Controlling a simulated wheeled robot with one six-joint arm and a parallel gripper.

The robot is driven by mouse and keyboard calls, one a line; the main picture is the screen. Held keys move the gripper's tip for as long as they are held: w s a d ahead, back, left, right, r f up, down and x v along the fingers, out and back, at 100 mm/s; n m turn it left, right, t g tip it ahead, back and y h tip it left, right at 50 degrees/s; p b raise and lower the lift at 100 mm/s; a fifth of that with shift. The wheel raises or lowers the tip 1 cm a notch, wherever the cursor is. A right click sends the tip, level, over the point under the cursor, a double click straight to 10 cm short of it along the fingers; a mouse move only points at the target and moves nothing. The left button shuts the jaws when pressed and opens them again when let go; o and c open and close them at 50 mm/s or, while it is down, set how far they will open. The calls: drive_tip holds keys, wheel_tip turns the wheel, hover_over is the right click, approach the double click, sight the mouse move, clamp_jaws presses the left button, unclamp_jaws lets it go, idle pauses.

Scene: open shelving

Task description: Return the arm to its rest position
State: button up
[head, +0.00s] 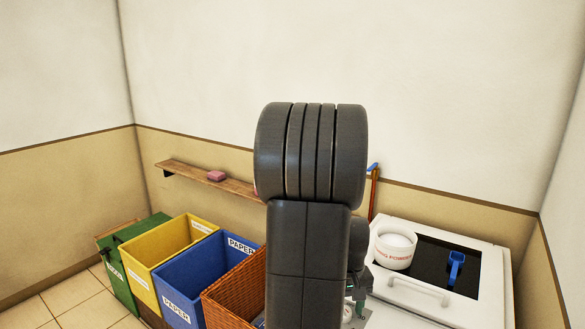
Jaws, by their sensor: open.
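My arm stands upright in the middle of the head view, its large dark grey link (307,255) topped by a rounded, ribbed joint. A smaller dark part (358,268) with a small green light shows at the right edge of this link, low in the picture. I cannot tell whether it belongs to my gripper. I see no gripper fingers; the arm hides much of what is behind it.
On the left stand a green bin (117,272), a yellow bin (152,275), a blue bin (183,296) and a brown wicker basket (228,297). A wall shelf (190,174) bears a pink block (217,176). On the right, a white cabinet (425,297) bears a white tub (394,249) and a blue scoop (455,266).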

drive_tip(key=n, duration=0.5)
drive_tip(key=shift+b, duration=0.3)
drive_tip(key=n, duration=0.5)
drive_tip(key=shift+b, duration=0.35)
drive_tip(key=shift+r, duration=0.15)
